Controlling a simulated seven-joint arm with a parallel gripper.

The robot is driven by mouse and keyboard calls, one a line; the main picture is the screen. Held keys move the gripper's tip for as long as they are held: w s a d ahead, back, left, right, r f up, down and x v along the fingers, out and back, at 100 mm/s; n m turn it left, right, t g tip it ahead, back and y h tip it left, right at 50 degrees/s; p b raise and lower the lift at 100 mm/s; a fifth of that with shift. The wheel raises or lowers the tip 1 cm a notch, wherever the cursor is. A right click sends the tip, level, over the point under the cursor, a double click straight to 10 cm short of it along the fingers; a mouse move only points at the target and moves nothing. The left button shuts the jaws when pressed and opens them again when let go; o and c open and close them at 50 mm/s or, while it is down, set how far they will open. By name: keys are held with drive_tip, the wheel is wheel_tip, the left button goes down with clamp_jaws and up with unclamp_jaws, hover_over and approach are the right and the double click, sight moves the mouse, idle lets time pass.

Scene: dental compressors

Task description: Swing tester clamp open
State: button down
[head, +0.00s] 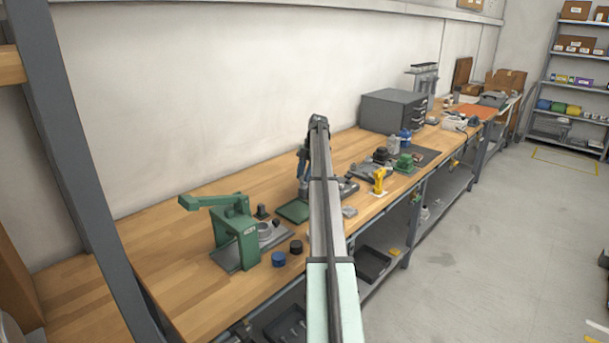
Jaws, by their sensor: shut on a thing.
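My arm reaches up the middle of the head view and bends down at its far end. My gripper (303,188) points down over the bench, just behind a green pad (294,211) and left of the arm. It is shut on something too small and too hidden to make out. Grey and dark fixture parts (347,187) show right of the arm, partly covered by it. I cannot tell whether the tester clamp is among them, or how far any clamp is swung. A green press with a long lever (236,230) stands apart at the front left.
The wooden bench (178,285) has clear room at the left. A blue cap (278,259) and a black cap (296,247) lie near the press. A yellow tool (379,181) and green part (405,162) stand right of my arm. A grey drawer cabinet (393,111) stands behind.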

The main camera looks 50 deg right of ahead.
idle(0.3)
drive_tip(key=c, duration=0.8)
unclamp_jaws()
drive_tip(key=shift+o, duration=0.2)
drive_tip(key=shift+d+r, duration=0.1)
drive_tip(key=shift+r, duration=0.05)
drive_tip(key=shift+d+r, duration=0.25)
drive_tip(key=shift+r, duration=0.25)
drive_tip(key=d, duration=1.1)
drive_tip(key=shift+w+d+f, duration=0.1)
drive_tip(key=shift+w+f, duration=0.05)
drive_tip(key=shift+d, duration=0.3)
